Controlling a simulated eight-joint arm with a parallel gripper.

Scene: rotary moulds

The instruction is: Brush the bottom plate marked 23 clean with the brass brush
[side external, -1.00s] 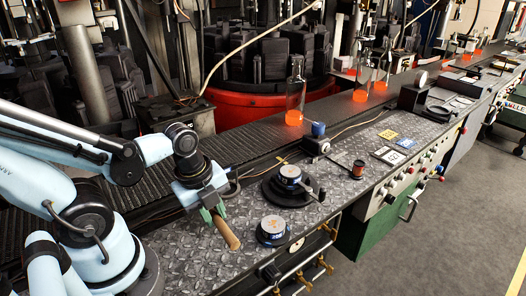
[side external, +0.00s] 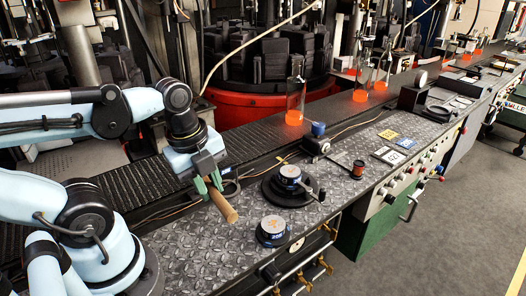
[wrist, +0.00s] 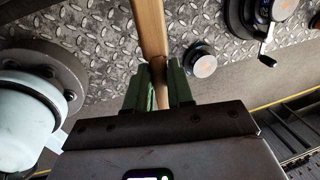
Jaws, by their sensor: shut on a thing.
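My gripper (side external: 213,186) has green fingers shut on the wooden handle of a brush (side external: 226,208), held tilted above the bench's left part. In the wrist view the handle (wrist: 150,35) runs up from between the fingers (wrist: 160,88); no brass bristles can be made out. One round plate (side external: 290,172), with a blue rim and tan marks on top, sits on a black round holder with a crank, right of my gripper. A similar round plate (side external: 272,228) lies on the bench nearer the front edge. I cannot read a 23 on either plate.
The bench has a diamond-plate top (side external: 330,190). A conveyor with glowing bottles (side external: 295,100) runs along the back. Valves and pipes hang below the front edge.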

